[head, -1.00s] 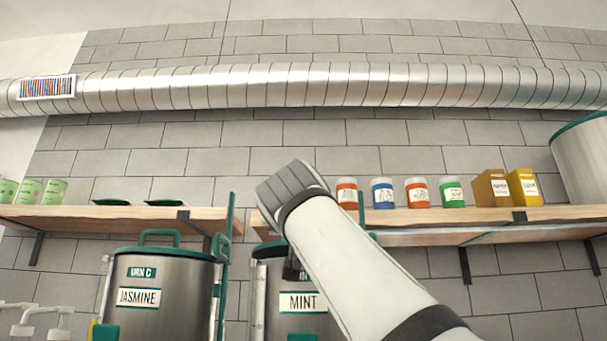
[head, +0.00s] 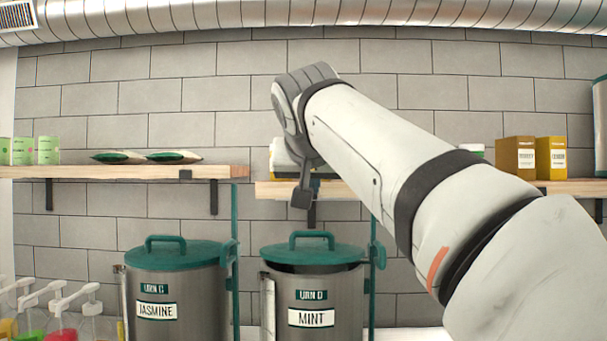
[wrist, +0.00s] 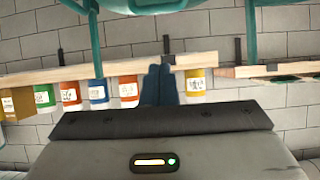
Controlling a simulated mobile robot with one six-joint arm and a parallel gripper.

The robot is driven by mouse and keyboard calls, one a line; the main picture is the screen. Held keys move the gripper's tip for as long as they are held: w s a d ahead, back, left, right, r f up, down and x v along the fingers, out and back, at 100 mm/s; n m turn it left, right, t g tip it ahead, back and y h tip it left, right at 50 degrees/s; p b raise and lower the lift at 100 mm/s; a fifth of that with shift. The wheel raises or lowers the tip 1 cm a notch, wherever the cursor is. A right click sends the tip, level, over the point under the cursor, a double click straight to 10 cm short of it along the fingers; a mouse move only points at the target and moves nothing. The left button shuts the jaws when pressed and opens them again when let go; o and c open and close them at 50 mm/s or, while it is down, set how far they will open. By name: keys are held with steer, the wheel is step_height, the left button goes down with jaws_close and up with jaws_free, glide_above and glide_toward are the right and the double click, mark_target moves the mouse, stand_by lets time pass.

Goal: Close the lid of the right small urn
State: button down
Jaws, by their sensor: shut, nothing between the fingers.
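The right small urn (head: 315,296) is a grey metal cylinder labelled URN D and MINT. Its green lid (head: 312,254) with an arched handle lies over the top, with a dark gap showing under its front edge, so it is slightly raised. My gripper (head: 302,198) is above the lid and apart from it in the head view; the arm partly hides it. In the wrist view, my gripper's bluish fingers (wrist: 158,85) are together, with nothing between them. A green curved part (wrist: 150,6) shows at the top edge of that view.
The left urn (head: 175,300), labelled URN C and JASMINE, stands beside it with its green lid on. A wooden shelf (head: 110,172) runs behind, above the urns, with green packets and yellow boxes (head: 517,158). Pump bottles (head: 65,320) stand at lower left.

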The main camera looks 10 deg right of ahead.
step_height(320, 180, up, 3)
steer(key=g+p, duration=0.1)
steer(key=p, duration=0.3)
steer(key=g+p, duration=0.1)
steer(key=p, duration=0.3)
glide_above(311, 253)
step_height(311, 253, down, 7)
steer(key=shift+f+y, duration=0.3)
steer(key=shift+f, duration=1.25)
steer(key=shift+w+f, duration=0.1)
steer(key=shift+f, duration=0.1)
steer(key=shift+f, duration=0.1)
